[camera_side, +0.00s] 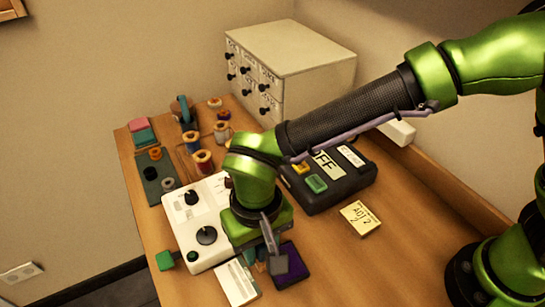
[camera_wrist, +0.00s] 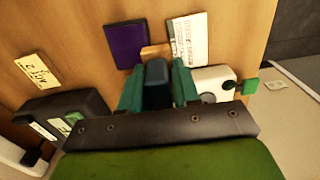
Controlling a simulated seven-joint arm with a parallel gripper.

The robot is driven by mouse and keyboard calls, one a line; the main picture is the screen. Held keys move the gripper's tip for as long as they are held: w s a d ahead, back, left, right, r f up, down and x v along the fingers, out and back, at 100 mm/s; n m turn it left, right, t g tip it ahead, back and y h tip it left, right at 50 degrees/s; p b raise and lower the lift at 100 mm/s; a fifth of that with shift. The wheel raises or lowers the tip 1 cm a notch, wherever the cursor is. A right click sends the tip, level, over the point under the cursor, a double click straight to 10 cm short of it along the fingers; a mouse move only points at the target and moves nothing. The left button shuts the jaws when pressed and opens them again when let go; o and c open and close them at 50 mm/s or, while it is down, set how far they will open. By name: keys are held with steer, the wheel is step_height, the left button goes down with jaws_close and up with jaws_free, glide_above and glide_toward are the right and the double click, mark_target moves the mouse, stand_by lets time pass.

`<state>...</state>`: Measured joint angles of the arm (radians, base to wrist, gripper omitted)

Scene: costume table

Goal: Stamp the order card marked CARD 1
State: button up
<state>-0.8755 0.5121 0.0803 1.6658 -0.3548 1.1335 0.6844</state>
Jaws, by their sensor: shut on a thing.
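My gripper (camera_wrist: 157,85) points down at the table's front, its two teal fingers shut on a dark blue block, which looks like a stamp handle (camera_wrist: 157,72). A tan wooden piece (camera_wrist: 155,51) shows just beyond the block; I cannot tell whether it is the stamp's base. A white printed card (camera_side: 237,283) lies left of the gripper in the side view, and it also shows in the wrist view (camera_wrist: 187,40). Its mark is not legible. A purple pad (camera_side: 291,262) with a dark rim lies to the right, also in the wrist view (camera_wrist: 125,42).
A yellowish card (camera_side: 360,218) with a 2 on it lies right. A black box (camera_side: 335,180) with an OFF label and a white machine with black knobs (camera_side: 190,230) flank my gripper. Thread spools (camera_side: 203,161) and a drawer cabinet (camera_side: 310,60) stand behind. The front-right table is clear.

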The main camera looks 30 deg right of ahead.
step_height(320, 180, up, 3)
glide_above(229, 285)
steer(key=shift+f, duration=1.1)
steer(key=shift+f, duration=3.25)
steer(key=shift+f, duration=0.55)
steer(key=shift+r, duration=0.1)
step_height(229, 285, up, 7)
